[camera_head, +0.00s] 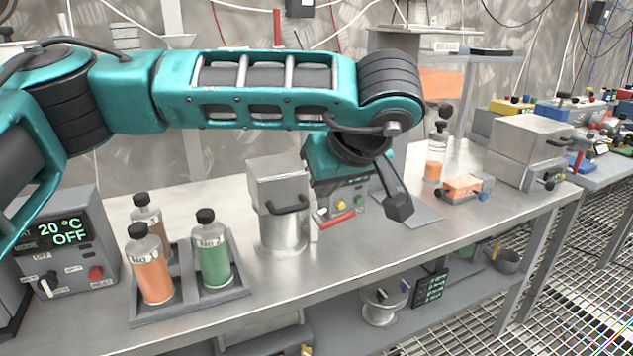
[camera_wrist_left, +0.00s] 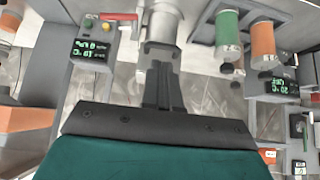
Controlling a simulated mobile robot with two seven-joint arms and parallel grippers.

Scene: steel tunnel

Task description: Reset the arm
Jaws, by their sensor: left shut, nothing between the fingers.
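My left arm (camera_head: 245,88) is teal and black. It reaches in from the left of the head view, across the bench, and bends down at the wrist. My left gripper (camera_head: 399,207) is black, shut and empty, above the bench top to the right of a steel cylindrical machine (camera_head: 283,225). In the left wrist view the shut fingers (camera_wrist_left: 161,50) point towards the same steel cylinder (camera_wrist_left: 163,20). My right gripper is not in view.
A grey rack (camera_head: 190,308) holds bottles with orange and green contents. A controller (camera_head: 70,250) reading 20 °C OFF stands left. A red-handled control box (camera_head: 345,205) stands behind the wrist. A bottle (camera_head: 433,165) and a steel box (camera_head: 515,150) stand right. The front bench edge is clear.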

